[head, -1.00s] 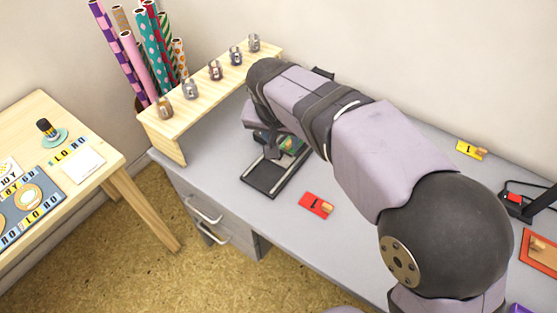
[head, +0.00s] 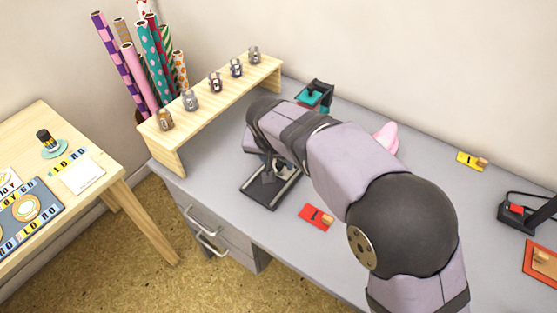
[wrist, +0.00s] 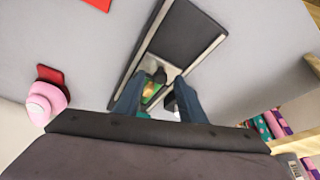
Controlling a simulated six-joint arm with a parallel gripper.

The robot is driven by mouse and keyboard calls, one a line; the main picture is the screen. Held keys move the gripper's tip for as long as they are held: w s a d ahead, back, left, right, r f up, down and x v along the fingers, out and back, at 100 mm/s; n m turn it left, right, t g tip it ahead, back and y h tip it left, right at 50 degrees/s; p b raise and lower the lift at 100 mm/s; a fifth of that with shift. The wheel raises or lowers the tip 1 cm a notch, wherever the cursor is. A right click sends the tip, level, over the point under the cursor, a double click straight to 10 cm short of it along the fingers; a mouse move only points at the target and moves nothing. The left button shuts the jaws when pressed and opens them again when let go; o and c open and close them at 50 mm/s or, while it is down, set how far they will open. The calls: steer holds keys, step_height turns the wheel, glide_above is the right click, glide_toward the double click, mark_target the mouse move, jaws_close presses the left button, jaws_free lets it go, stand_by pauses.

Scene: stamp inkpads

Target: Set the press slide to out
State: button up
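The press (head: 260,193) lies on the grey desk, a black flat base with two light rails running along it. In the wrist view its dark panel (wrist: 185,32) and rails show, with a small dark knob (wrist: 160,75) and a green and orange patch between my fingers. My gripper (head: 268,166) is over the press, pointing down, its tips hidden partly by my arm. In the wrist view my gripper (wrist: 158,86) has its two blue fingers apart, one on each side of the knob, with gaps visible. Whether a finger touches the slide I cannot tell.
A red card (head: 316,217) lies right of the press. A wooden shelf (head: 215,105) with several small stamps stands to the left. A teal and black device (head: 315,97) stands behind, and a pink object (head: 386,138) lies farther right. A yellow card (head: 472,161) is at the back.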

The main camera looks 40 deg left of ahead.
steer(key=shift+f, duration=0.2)
jaws_close()
steer(key=s+b, duration=0.2)
steer(key=s, duration=0.6)
steer(key=shift+s+a+b, duration=0.1)
steer(key=shift+s+b, duration=0.25)
steer(key=shift+s, duration=0.05)
jaws_free()
steer(key=shift+s, duration=0.15)
steer(key=shift+r, duration=0.1)
